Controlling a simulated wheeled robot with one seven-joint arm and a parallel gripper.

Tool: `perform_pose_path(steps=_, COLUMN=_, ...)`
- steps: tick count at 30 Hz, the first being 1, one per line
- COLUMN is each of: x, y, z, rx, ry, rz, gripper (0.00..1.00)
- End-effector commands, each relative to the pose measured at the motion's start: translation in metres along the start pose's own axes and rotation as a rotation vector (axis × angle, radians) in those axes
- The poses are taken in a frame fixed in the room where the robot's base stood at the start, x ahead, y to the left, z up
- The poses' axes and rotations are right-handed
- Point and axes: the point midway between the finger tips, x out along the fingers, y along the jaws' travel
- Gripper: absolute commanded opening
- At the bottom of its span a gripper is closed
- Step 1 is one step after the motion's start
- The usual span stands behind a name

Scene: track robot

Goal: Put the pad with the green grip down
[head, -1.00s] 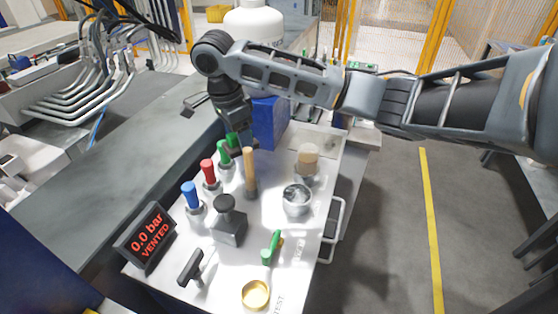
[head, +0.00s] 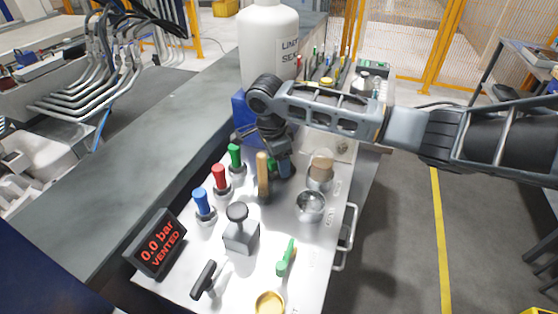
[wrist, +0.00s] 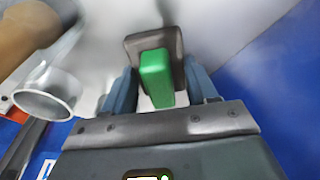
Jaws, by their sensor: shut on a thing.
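The pad with the green grip shows in the wrist view as a dark grey square pad (wrist: 174,42) with a green block grip (wrist: 156,78). My gripper (wrist: 158,82) is shut on the green grip, one finger on each side. In the head view my gripper (head: 277,160) is over the back of the white bench top, just right of the upright wooden handle (head: 263,176). The dark pad (head: 287,172) is partly hidden there by my gripper. I cannot tell whether the pad touches the bench top.
A metal cup (head: 310,206) and a tan-topped cylinder (head: 321,168) stand right of my gripper. Blue (head: 202,202), red (head: 220,178) and green (head: 235,157) handles stand left. A blue box (head: 241,112) is behind. A pressure display (head: 159,243) reads 0.0 bar, vented.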

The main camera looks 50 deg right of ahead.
Motion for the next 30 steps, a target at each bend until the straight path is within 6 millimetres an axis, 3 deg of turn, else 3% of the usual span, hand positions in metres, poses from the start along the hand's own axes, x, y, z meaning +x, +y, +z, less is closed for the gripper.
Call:
perform_pose_path(steps=5, x=0.003, y=0.000, z=0.000, rx=0.001, ry=0.000, rz=0.000, gripper=0.33)
perform_pose_path(steps=6, x=0.002, y=0.000, z=0.000, rx=0.001, ry=0.000, rz=0.000, gripper=0.60)
perform_pose_path(steps=13, x=0.002, y=0.000, z=0.000, rx=0.000, ry=0.000, rz=0.000, gripper=0.82)
perform_pose_path(steps=23, x=-0.002, y=0.000, z=0.000, rx=0.000, ry=-0.001, rz=-0.001, gripper=0.83)
perform_pose_path(steps=30, x=-0.040, y=-0.001, z=0.000, rx=-0.001, ry=0.000, rz=-0.004, gripper=0.83)
